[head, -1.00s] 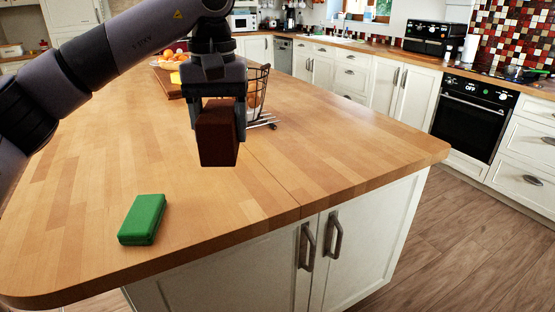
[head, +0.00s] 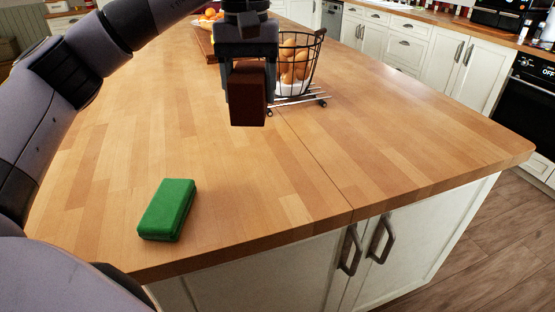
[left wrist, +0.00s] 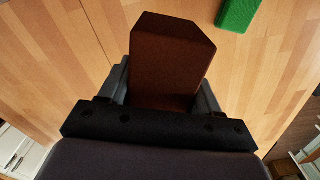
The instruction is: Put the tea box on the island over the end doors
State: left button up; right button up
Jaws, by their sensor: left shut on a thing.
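A dark brown box (head: 248,95), which I take to be the tea box, is held between the fingers of my left gripper (head: 249,90). It hangs upright above the island top (head: 210,150), near the wire basket. In the left wrist view the brown box (left wrist: 168,62) fills the space between the gripper fingers, with the wood top below it. The end doors (head: 362,250) with two dark handles are under the island's near edge, to the right of and nearer than the box. My right gripper is not in view.
A green box (head: 167,209) lies on the island near the front left edge; it also shows in the left wrist view (left wrist: 238,12). A wire basket (head: 318,62) of eggs stands just behind the gripper. The top above the end doors is clear.

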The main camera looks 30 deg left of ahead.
pick_arm(q)
jog(key=shift+f+b, duration=0.85)
jog(key=shift+f, duration=7.4)
jog(key=shift+f, duration=0.15)
jog(key=o, duration=1.1)
jog(key=shift+o, duration=0.2)
